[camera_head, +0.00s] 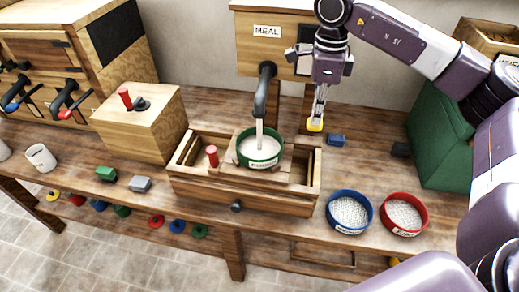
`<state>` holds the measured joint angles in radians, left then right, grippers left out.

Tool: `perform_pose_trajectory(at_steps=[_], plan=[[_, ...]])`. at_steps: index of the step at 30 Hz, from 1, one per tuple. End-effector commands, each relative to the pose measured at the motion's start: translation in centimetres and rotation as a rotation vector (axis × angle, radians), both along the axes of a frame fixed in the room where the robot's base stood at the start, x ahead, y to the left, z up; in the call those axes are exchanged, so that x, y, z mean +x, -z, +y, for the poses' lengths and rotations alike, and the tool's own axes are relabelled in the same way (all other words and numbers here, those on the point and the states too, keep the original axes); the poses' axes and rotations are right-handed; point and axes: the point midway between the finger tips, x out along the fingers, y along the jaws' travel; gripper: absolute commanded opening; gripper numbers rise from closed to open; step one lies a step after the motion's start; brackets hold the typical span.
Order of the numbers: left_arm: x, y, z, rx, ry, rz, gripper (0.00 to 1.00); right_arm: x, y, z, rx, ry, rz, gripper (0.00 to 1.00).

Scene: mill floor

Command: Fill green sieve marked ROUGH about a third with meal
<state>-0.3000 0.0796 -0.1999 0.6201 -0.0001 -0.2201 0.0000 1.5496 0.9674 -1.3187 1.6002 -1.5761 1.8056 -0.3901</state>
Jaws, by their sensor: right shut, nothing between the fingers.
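The green sieve (260,163) sits on the wooden sifter box (205,187), under the dark spout (264,88) of the MEAL bin (268,47). A pale stream of meal (259,132) runs from the spout into the sieve, and white meal covers its visible inside. The exact fill depth cannot be told. A white label shows on the sieve's front, too small to read surely. My right gripper (315,122) is shut and empty, pointing down right of the spout and sieve. Something yellow shows at its fingertips. My left gripper is out of view.
A blue sieve (348,229) and a red sieve (402,232) stand at the front right. A red knob (212,155) stands on the sifter box. A small blue block (336,140) lies near my right gripper. A green slanted housing (442,135) stands at the right.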

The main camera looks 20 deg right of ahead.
Motion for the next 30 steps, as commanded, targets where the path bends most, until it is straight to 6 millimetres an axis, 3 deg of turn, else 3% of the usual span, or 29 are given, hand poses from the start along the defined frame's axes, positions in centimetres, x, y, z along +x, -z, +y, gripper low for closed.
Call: perform_pose_trajectory(at_steps=[10,22,30], plan=[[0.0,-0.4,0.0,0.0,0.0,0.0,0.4,0.0,-0.5,0.0,0.0,0.0,0.0,0.0],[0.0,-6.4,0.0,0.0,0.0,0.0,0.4,0.0,-8.7,0.0,0.001,0.0,-0.001,0.0],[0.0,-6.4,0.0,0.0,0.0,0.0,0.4,0.0,-9.0,0.0,0.0,0.0,0.0,0.0]])
